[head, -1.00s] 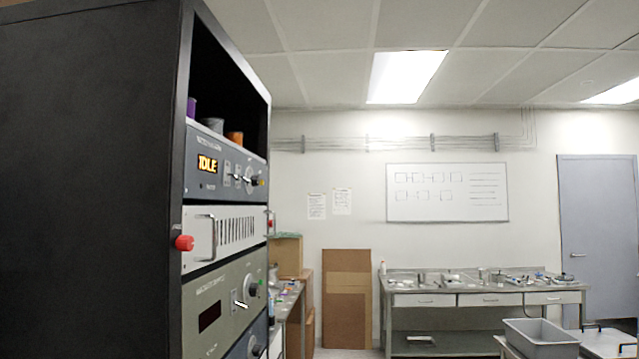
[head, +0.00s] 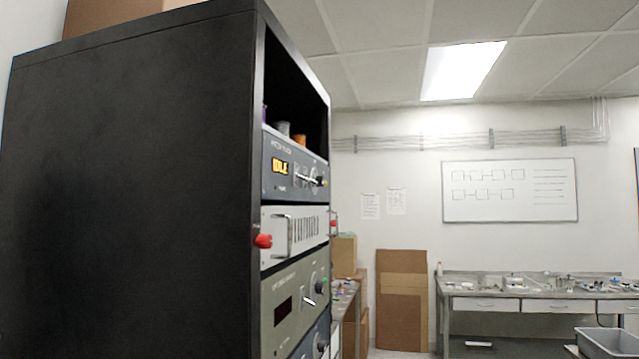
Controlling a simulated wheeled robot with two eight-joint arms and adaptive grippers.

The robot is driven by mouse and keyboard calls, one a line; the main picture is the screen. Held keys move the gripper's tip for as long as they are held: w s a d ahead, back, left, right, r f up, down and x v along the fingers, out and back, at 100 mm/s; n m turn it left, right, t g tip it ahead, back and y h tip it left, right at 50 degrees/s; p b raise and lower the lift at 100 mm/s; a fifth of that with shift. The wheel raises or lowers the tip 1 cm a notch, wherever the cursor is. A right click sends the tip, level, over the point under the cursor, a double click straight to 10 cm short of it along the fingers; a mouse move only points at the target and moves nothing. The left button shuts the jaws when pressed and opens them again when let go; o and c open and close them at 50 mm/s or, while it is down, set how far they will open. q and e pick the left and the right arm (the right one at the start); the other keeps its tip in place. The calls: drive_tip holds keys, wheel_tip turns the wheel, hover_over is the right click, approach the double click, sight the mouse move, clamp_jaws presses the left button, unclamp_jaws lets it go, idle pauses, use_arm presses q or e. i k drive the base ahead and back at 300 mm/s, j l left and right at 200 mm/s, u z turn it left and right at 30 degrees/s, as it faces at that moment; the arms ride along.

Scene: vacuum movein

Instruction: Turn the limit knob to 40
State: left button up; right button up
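A tall black equipment rack (head: 135,190) fills the left of the head view, its front seen at a steep angle. Its top panel (head: 268,180) has a lit amber display (head: 280,167) that seems to read IDLE, with small switches and a dark knob (head: 321,181) at its right. A grey-green panel (head: 270,325) lower down has a dark display (head: 283,312), a pale lever and a dark knob (head: 318,284). Another dark knob (head: 321,346) shows at the bottom edge. The labels are too small to tell which is the limit knob. Neither gripper is in view.
A red knob (head: 263,241) sticks out at the rack's front edge beside a white panel with handles. A workbench (head: 540,293) with small items stands along the back wall, with a grey bin (head: 606,342) at lower right. Cardboard (head: 402,300) leans against the wall.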

sight(321, 178)
drive_tip(key=u, duration=0.45)
drive_tip(key=i+l, duration=0.15)
drive_tip(key=l, duration=0.25)
drive_tip(key=i+l, duration=0.15)
drive_tip(key=l, duration=0.25)
drive_tip(key=i+l+z, duration=0.1)
drive_tip(key=l, duration=0.25)
drive_tip(key=i+l, duration=0.2)
drive_tip(key=l, duration=0.2)
